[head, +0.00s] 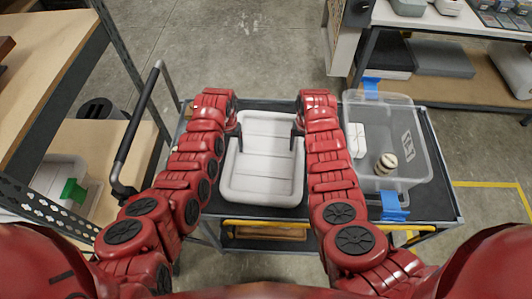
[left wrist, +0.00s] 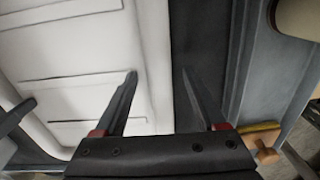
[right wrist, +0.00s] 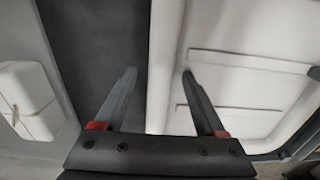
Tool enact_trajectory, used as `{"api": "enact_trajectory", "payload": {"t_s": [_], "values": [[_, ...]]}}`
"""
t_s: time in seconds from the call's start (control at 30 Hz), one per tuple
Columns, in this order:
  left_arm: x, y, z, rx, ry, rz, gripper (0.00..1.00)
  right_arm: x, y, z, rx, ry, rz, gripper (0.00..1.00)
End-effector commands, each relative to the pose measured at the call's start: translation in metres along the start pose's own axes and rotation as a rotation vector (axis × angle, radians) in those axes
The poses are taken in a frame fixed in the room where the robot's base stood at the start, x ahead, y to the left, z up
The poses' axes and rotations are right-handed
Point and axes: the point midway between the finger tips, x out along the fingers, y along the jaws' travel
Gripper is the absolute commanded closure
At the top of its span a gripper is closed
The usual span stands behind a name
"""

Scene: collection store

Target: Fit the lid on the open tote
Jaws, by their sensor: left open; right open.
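The white lid (head: 264,160) lies flat on the dark top of the cart, with shallow grooves across it. The clear open tote (head: 392,108) stands to its right, with blue latches at its far and near ends (head: 394,206). My left gripper (head: 236,140) is open at the lid's left edge. In the left wrist view its fingers (left wrist: 158,75) straddle the rim of the lid (left wrist: 75,90). My right gripper (head: 298,132) is open at the right edge. In the right wrist view its fingers (right wrist: 159,72) straddle the opposite rim of the lid (right wrist: 245,85). Whether the fingers touch it I cannot tell.
Inside the tote are a striped round object (head: 386,163) and a white block (head: 356,140). The cart (head: 450,198) has a lower shelf and a handle (head: 138,120) on the left. Shelving stands at left and a loaded table at the back right. Floor behind the cart is clear.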

Motion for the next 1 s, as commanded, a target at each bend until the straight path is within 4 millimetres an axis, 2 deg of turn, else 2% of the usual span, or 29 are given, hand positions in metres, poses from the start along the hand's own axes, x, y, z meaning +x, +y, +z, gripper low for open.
{"api": "enact_trajectory", "payload": {"t_s": [0.23,0.63,1.0], "values": [[0.0001,0.0001,-0.0001,0.000,0.000,0.000,0.29,-0.0003,-0.0001,-0.0002,0.000,0.000,0.000,0.29],[-0.0001,0.0001,-0.0002,0.000,0.001,0.000,1.00,-0.0005,-0.0001,-0.0002,0.000,0.000,0.000,1.00],[-0.0003,0.0000,-0.0002,0.000,0.001,0.000,1.00,-0.0008,-0.0002,-0.0003,0.000,0.000,-0.001,1.00]]}}
